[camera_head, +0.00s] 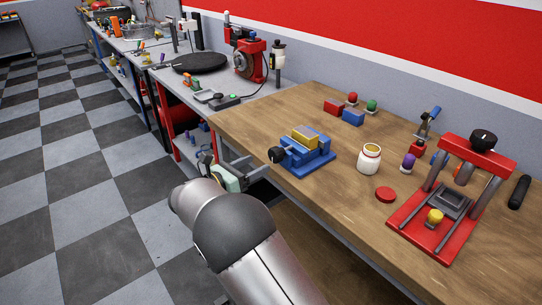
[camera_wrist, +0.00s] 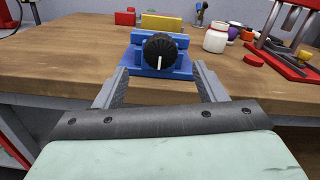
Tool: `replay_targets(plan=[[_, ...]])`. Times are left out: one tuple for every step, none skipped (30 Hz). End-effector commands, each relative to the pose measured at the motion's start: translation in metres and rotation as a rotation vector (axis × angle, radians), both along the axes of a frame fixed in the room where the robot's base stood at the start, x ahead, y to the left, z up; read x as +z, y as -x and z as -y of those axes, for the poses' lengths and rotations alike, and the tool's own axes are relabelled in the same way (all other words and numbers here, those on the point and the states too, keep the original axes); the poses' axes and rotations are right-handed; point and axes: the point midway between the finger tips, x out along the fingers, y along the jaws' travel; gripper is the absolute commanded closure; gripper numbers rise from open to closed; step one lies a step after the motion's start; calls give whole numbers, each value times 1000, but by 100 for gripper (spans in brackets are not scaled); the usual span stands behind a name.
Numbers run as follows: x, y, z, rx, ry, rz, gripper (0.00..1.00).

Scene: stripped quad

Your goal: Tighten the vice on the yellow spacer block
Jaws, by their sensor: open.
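The blue vice (camera_head: 303,155) stands near the front edge of the wooden bench, with the yellow spacer block (camera_head: 304,138) between its jaws. From this angle I cannot tell whether the jaws touch the block. The vice's round black knob (camera_head: 277,155) faces the bench's front edge. In the wrist view the knob (camera_wrist: 160,47) shows a white mark pointing down, and the yellow block (camera_wrist: 162,22) shows behind the vice (camera_wrist: 181,64). My gripper (camera_wrist: 160,80) is open and empty, in front of the knob, with its fingers to either side below it and apart from it.
A white jar (camera_head: 369,160), a red lid (camera_head: 385,195) and a red press (camera_head: 450,205) stand right of the vice. Red and blue blocks (camera_head: 353,117) lie behind it. The bench's front edge (camera_head: 270,172) is close to my gripper.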

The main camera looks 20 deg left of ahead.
Motion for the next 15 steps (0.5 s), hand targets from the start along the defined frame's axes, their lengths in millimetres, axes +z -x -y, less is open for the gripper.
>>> replay_targets(plan=[[1, -10, 7, -4, 1, -1, 35], [1, -15, 11, -4, 0, -2, 35], [1, -22, 14, -3, 1, -1, 35], [1, -27, 17, -3, 1, -1, 35], [1, -31, 20, -3, 1, -1, 35], [0, -36, 23, -2, 0, -2, 35], [0, -40, 25, -2, 0, -2, 35], [0, -43, 27, -2, -1, -1, 35], [0, -47, 30, -2, 0, -1, 35], [0, -50, 31, -1, 0, -1, 35], [0, -52, 32, 0, -1, -1, 35], [0, -54, 33, 0, -1, -1, 35], [0, -55, 34, 0, -1, -1, 35], [0, -56, 34, 0, -1, -1, 35], [0, -57, 35, 0, -1, -1, 35]])
